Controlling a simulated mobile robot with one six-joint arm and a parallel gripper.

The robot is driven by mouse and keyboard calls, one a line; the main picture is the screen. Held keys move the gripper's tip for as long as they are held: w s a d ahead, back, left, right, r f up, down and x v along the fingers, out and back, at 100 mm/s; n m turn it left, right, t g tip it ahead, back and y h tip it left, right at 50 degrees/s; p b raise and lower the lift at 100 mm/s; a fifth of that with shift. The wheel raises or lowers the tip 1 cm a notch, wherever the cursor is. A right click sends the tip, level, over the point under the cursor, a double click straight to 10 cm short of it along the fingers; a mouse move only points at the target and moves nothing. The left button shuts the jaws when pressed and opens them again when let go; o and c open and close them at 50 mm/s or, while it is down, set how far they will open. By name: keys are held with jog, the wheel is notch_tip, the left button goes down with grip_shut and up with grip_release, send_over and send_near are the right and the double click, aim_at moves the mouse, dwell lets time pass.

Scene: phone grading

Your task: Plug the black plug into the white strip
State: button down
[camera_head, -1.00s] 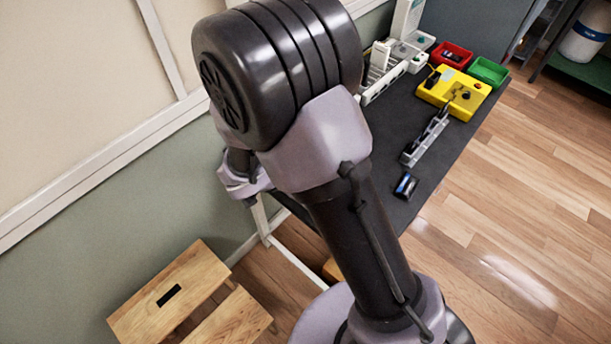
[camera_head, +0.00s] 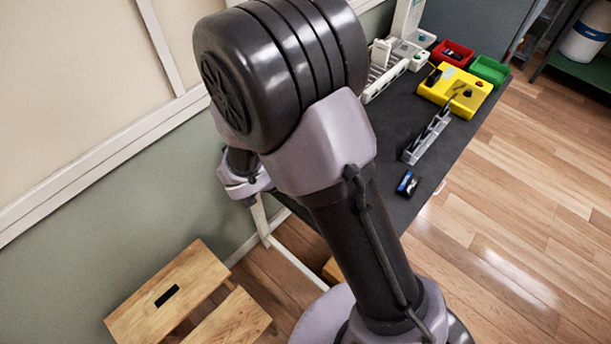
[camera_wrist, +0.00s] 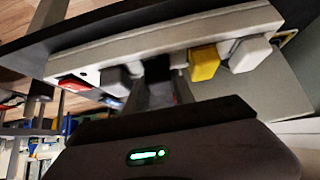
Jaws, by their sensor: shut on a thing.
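The white strip (camera_wrist: 165,42) runs across the upper part of the wrist view, slightly tilted. Along its near side are a red part (camera_wrist: 72,84), a grey-white plug (camera_wrist: 115,80), a yellow plug (camera_wrist: 204,64) and a white plug (camera_wrist: 250,54). The black plug (camera_wrist: 157,68) is between the grey-white and yellow plugs, at the strip's face. My gripper (camera_wrist: 158,92) is shut on the black plug. Whether the plug is fully seated is hidden by the fingers and shadow.
On the dark table (camera_head: 398,125) are a yellow box (camera_head: 455,90), a red bin (camera_head: 452,54), a green bin (camera_head: 489,70), a grey rack (camera_head: 427,138) and a dark phone-like item (camera_head: 407,183). A wooden step stool (camera_head: 190,275) stands on the floor at lower left.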

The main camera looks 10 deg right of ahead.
jog(key=shift+f+b, duration=0.4)
jog(key=shift+b, duration=0.2)
dwell(0.3)
jog(key=c, duration=1)
grip_release()
jog(key=shift+o, duration=0.2)
jog(key=shift+s, duration=0.1)
jog(key=shift+f, duration=0.1)
jog(key=shift+s, duration=0.1)
